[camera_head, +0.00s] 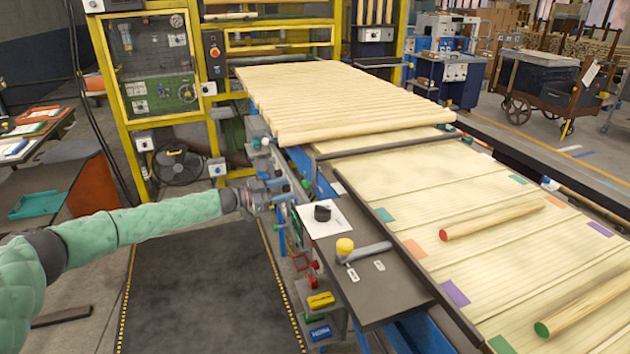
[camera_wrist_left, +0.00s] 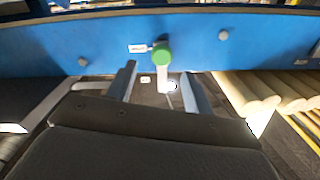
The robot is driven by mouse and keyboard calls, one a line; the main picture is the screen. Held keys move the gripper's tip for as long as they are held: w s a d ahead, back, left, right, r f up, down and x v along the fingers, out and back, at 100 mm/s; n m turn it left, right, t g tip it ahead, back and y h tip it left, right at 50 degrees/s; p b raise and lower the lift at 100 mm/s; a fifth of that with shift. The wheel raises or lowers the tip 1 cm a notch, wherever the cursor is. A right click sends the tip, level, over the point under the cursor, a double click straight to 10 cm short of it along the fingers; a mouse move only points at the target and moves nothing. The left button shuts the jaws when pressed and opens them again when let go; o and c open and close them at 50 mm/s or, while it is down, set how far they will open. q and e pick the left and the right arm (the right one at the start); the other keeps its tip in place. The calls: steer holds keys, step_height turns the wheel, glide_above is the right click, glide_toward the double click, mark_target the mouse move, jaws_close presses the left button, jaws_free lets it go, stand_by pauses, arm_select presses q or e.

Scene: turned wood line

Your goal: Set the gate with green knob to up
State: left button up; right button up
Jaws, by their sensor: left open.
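The green knob (camera_wrist_left: 163,53) shows in the left wrist view in front of a blue panel, at the top of a pale lever (camera_wrist_left: 163,84) that runs down from it in the picture. My left gripper (camera_wrist_left: 159,72) is open, with one finger on each side of the lever and visible gaps; I see no contact. In the head view my left gripper (camera_head: 281,192) is beside the line's near edge, and I cannot clearly make out the green knob there. My right gripper is not in view.
Round wooden rods (camera_wrist_left: 245,95) lie close right of the gripper. The dark floor mat (camera_head: 205,290) is clear.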

mark_target(302, 185)
arm_select(q)
steer(key=shift+r+p+x, duration=0.25)
steer(key=shift+p+x, duration=0.2)
steer(key=shift+x, duration=0.75)
steer(key=p+x, duration=0.1)
steer(key=x, duration=0.3)
steer(key=shift+w, duration=0.1)
steer(key=shift+w+d+f, duration=0.15)
steer(key=shift+d, duration=0.3)
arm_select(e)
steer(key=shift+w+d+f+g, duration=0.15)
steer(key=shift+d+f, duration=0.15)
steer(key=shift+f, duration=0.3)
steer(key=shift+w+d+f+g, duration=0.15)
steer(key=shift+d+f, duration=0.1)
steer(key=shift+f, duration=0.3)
arm_select(q)
steer(key=shift+c, duration=0.4)
